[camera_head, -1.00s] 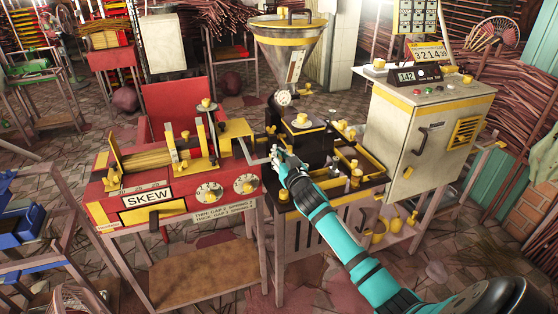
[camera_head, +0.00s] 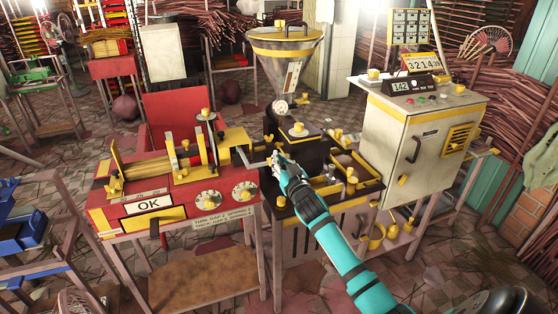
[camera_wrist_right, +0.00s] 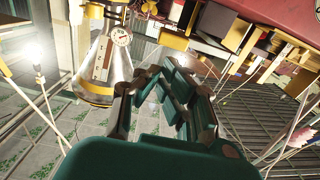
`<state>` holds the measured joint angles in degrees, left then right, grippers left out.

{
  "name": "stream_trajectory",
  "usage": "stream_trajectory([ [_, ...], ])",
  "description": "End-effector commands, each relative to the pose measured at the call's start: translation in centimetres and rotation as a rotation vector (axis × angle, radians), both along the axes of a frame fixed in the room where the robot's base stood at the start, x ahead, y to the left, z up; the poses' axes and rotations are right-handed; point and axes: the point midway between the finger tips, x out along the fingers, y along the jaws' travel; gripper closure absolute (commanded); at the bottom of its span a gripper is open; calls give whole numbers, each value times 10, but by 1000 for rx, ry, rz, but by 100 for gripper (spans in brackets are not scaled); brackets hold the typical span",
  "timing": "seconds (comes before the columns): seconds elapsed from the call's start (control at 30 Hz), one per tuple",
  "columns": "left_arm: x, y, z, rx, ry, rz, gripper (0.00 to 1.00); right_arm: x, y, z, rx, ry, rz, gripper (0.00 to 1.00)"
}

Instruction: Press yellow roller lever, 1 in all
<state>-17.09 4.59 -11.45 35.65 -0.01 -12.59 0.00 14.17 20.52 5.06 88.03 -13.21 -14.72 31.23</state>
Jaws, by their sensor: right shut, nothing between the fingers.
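I cannot tell for certain which yellow part is the roller lever. A grey crank-like bar (camera_head: 246,157) sticks out at the machine's right end. My right gripper (camera_head: 275,161) is shut and empty beside that bar, in front of the black hopper base; contact is unclear. The wrist view shows its fingers (camera_wrist_right: 168,78). My left gripper is not in view.
The metal hopper (camera_head: 285,62) rises behind my right gripper and shows in the wrist view (camera_wrist_right: 100,65). A cream cabinet (camera_head: 415,135) stands farther right. A blue rack (camera_head: 20,225) is at the left edge.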

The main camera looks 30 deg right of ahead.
Motion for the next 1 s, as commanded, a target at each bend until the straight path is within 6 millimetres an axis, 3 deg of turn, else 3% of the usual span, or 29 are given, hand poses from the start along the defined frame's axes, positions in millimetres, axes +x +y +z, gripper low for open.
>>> stream_trajectory([
  [0.03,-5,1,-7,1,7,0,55,-17,5,-16,3,15,2,100],
  [0.2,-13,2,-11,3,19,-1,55,-54,14,-18,4,11,3,100],
  [0.4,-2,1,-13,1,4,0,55,-81,20,-19,2,10,2,100],
  [0.53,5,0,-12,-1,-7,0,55,-89,22,-19,1,8,1,100],
  [1.0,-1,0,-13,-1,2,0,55,-89,22,-18,2,7,2,100],
])
